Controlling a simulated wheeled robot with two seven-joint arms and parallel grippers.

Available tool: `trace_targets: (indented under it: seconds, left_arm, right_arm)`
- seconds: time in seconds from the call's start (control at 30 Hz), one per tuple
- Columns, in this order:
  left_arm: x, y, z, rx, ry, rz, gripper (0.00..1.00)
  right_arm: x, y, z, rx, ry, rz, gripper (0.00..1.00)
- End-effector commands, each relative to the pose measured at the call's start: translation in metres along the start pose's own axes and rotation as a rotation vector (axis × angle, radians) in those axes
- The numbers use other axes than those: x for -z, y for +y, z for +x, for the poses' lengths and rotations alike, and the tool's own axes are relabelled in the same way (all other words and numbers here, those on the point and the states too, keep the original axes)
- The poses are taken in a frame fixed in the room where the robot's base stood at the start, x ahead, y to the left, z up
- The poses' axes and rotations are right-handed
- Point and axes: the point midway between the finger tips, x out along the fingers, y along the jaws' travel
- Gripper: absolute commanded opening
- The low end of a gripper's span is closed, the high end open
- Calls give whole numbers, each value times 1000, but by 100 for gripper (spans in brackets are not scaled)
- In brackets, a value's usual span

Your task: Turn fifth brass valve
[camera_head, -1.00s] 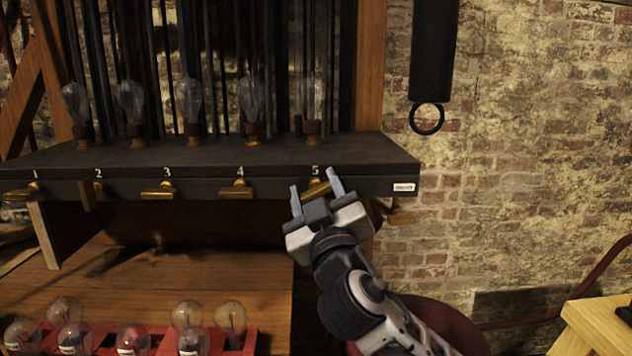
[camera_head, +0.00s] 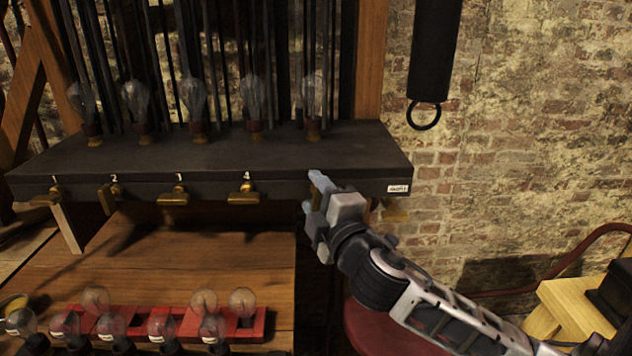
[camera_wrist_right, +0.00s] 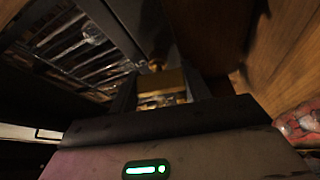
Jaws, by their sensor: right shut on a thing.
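The fifth brass valve shows in the right wrist view (camera_wrist_right: 160,84) as a gold handle between my right gripper's fingers (camera_wrist_right: 160,92). In the head view my right gripper (camera_head: 314,192) is at the front of the dark shelf (camera_head: 210,160), right of valve 4, and hides the fifth valve and its number. It is shut on that valve. Brass valves 1 (camera_head: 47,197), 2 (camera_head: 107,198), 3 (camera_head: 173,197) and 4 (camera_head: 243,195) sit along the shelf front. Valve 2's handle is closer to vertical; the handles of 3 and 4 look roughly level. My left gripper is not in view.
Several glass bulbs stand on the shelf, such as the one above the fifth place (camera_head: 313,97). A red rack (camera_head: 260,325) with bulbs lies below on the wooden bench (camera_head: 200,260). A black cylinder with a ring (camera_head: 425,116) hangs at right.

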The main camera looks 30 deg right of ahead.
Motion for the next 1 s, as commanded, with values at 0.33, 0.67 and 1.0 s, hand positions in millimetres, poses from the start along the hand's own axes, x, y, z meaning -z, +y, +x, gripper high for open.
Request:
trace_targets:
  seconds: [0.33,0.67,1.0]
  left_arm:
    - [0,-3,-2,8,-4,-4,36]
    - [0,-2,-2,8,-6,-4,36]
    - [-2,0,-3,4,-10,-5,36]
  right_arm:
    - [0,-1,0,64,0,-153,24]
    - [0,-2,0,81,0,-189,24]
    - [0,-2,0,81,0,-189,61]
